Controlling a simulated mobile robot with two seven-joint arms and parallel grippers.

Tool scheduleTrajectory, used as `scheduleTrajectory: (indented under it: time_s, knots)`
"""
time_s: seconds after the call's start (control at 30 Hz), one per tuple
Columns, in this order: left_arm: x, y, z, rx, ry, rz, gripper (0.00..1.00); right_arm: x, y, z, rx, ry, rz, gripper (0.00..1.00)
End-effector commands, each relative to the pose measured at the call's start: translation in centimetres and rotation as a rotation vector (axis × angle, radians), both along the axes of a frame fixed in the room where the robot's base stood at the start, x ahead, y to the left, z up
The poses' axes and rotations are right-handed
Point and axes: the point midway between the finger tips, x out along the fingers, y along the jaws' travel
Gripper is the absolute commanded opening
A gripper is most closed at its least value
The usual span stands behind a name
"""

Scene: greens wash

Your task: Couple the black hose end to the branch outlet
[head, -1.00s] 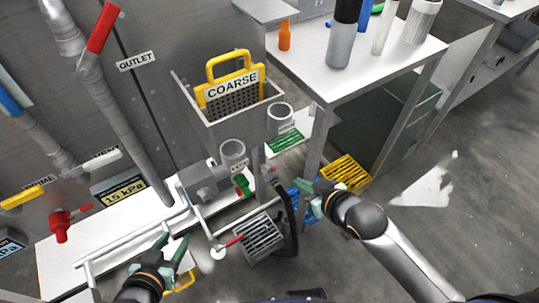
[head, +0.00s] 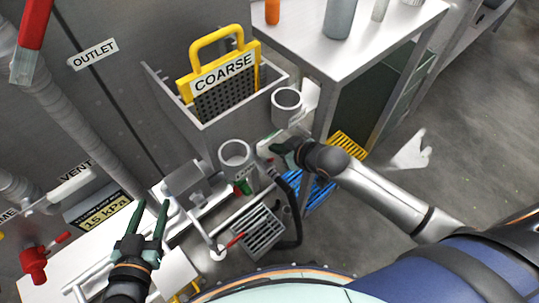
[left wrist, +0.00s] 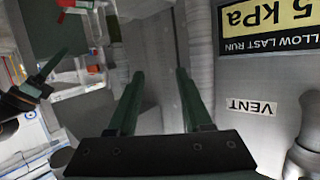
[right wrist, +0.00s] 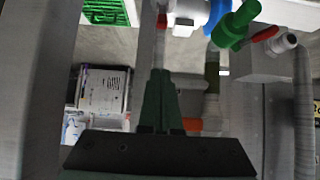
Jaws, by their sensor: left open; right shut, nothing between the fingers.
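The black hose (head: 296,222) curves down beside the grey slotted grate in the head view. Its upper end is near my right gripper, and I cannot make out the end itself. My right gripper (head: 273,150) is shut and empty, just right of a grey upright cylinder (head: 236,154). In the right wrist view its fingers (right wrist: 160,78) are together, below a green fitting (right wrist: 236,25) and a blue-and-white fitting (right wrist: 190,12). I cannot tell which fitting is the branch outlet. My left gripper (head: 152,208) is open and empty above the white bench; its fingers (left wrist: 158,75) show apart in the left wrist view.
A grey bin with a yellow COARSE screen (head: 226,80) stands behind. A steel table (head: 370,45) stands to the right. A red-tipped lever (head: 236,240) crosses near the slotted grate (head: 258,232). A VENT pipe (head: 70,187) and red valve (head: 33,262) are at left.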

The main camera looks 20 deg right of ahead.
Motion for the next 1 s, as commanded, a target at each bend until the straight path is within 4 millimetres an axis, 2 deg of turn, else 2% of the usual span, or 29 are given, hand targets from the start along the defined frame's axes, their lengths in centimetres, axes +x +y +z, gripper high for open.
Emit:
scheduleTrajectory:
  time_s: [0.2,0.47,0.87,1.0]
  knots:
    - [1.3,-0.1,4.5,-0.001,-0.196,-0.017,0.50,1.6,0.6,-1.5,0.001,-0.002,-0.001,0.00]
    - [1.7,-0.4,10.2,-0.003,-0.430,-0.043,0.50,3.3,1.3,-3.0,0.001,-0.002,0.000,0.00]
    - [-0.4,-1.1,18.6,-0.007,-0.792,-0.098,0.50,5.8,2.3,-5.3,0.000,-0.001,0.001,0.00]
    - [-1.5,-1.3,20.8,-0.008,-0.895,-0.118,0.50,3.9,1.6,-6.5,-0.002,0.002,0.002,0.00]
